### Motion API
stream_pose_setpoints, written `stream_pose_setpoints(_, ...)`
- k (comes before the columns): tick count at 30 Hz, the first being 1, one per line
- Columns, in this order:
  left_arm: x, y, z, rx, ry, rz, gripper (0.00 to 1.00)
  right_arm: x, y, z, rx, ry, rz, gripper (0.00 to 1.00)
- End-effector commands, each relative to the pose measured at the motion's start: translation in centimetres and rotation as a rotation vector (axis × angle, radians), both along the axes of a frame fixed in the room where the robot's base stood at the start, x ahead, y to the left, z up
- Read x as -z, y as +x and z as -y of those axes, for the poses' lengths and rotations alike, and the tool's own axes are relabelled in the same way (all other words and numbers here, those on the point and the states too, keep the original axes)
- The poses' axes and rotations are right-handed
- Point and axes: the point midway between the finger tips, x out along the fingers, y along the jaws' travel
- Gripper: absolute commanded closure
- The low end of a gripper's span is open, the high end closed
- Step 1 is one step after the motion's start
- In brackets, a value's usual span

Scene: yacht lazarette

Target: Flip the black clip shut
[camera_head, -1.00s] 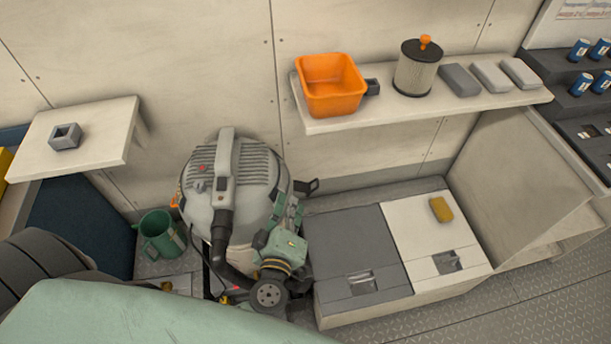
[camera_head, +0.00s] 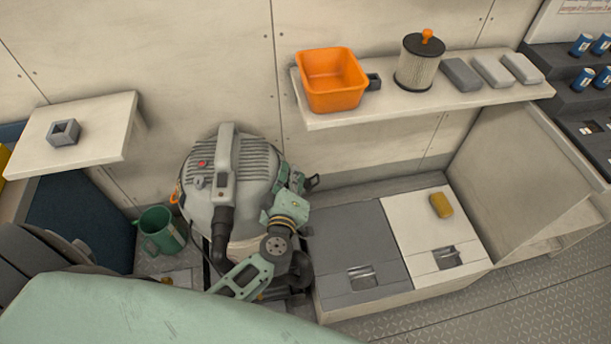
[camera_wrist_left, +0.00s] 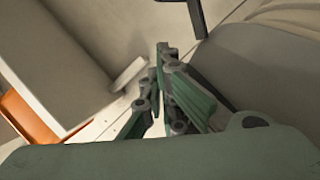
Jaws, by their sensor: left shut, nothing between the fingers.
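The black clip (camera_head: 312,182) sticks out from the right side of a grey wet-dry vacuum (camera_head: 240,180). It looks swung out from the body. In the left wrist view the dark bar at the top edge (camera_wrist_left: 195,15) looks like the clip, partly cut off. My left gripper (camera_head: 288,178), with green fingers, is beside the vacuum's right side, just left of the clip in the head view. In the wrist view its fingers (camera_wrist_left: 163,50) are together and empty, below the dark bar with a visible gap. My right gripper is not in view.
A wall shelf (camera_head: 420,110) with an orange bin (camera_head: 333,80) and a filter (camera_head: 419,62) hangs to the upper right. A locker top (camera_head: 350,235) lies right of the vacuum, with a yellow sponge (camera_head: 441,205). A green jug (camera_head: 161,231) stands left.

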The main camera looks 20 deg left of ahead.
Motion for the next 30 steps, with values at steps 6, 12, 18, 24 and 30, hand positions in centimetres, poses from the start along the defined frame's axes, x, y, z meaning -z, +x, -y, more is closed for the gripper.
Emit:
stream_pose_setpoints(6, 1.9, 1.8, 1.6, 0.001, 0.001, -0.001, 1.00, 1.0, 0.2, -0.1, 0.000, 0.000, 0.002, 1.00)
stream_pose_setpoints(12, 2.6, 2.1, 2.6, -0.001, 0.000, -0.001, 1.00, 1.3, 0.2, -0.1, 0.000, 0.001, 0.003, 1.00)
stream_pose_setpoints(18, 2.6, 2.2, 2.6, -0.001, 0.000, -0.001, 1.00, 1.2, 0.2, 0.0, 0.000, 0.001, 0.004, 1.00)
stream_pose_setpoints(24, 2.5, 2.1, 2.6, 0.000, 0.003, -0.002, 1.00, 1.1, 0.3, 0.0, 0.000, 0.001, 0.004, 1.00)
stream_pose_setpoints(30, 2.4, 2.2, 1.6, -0.001, 0.039, -0.019, 1.00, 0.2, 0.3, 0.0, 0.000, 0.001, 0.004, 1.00)
